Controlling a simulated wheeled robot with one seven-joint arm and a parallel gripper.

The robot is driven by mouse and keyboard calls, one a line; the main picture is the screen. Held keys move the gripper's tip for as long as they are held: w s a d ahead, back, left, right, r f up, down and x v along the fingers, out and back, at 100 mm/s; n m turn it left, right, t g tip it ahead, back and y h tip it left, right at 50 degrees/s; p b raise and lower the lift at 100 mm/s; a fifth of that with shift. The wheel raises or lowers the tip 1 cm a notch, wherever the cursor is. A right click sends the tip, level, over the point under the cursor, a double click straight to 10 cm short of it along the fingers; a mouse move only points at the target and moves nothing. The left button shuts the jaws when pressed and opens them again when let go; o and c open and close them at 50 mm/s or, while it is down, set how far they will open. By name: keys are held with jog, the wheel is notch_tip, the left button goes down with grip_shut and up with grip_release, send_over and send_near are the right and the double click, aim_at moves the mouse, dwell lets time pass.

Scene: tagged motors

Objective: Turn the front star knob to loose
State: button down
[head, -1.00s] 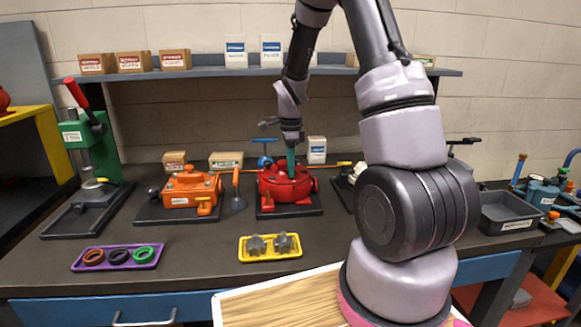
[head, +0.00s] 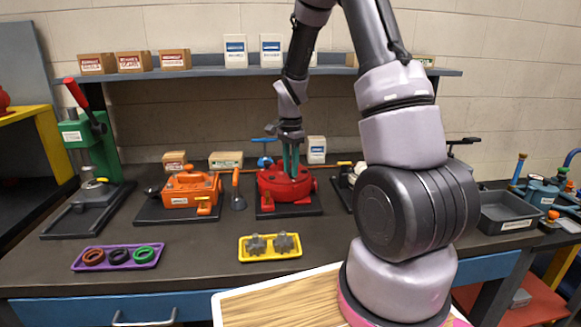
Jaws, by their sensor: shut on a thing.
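The red round motor housing (head: 275,190) stands on a dark base plate at the middle of the bench. My gripper (head: 291,175) points straight down onto its top, with its two teal fingers a small gap apart. It is shut on a small part there, which I take to be the front star knob. The knob is mostly hidden by the fingers and too small to make out, so its loose or tight marking cannot be read.
A yellow tray (head: 244,256) with grey star-shaped parts lies in front. An orange unit (head: 183,199) stands left, a blue-handled part (head: 265,160) behind. A purple tray (head: 80,264) holds rings. My forearm hides the bench to the right.

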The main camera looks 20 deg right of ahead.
jog(key=n, duration=0.5)
jog(key=shift+s+n, duration=0.1)
jog(key=shift+n, duration=0.2)
jog(key=n, duration=0.5)
jog(key=shift+d+n, duration=0.15)
jog(key=shift+n, duration=0.15)
jog(key=n, duration=0.5)
jog(key=shift+s+d+f, duration=0.1)
jog(key=n, duration=0.4)
jog(key=shift+n, duration=0.4)
jog(key=n, duration=0.5)
jog(key=shift+d, duration=0.1)
jog(key=n, duration=1)
jog(key=shift+w, duration=0.2)
jog(key=n, duration=0.5)
jog(key=shift+n, duration=0.3)
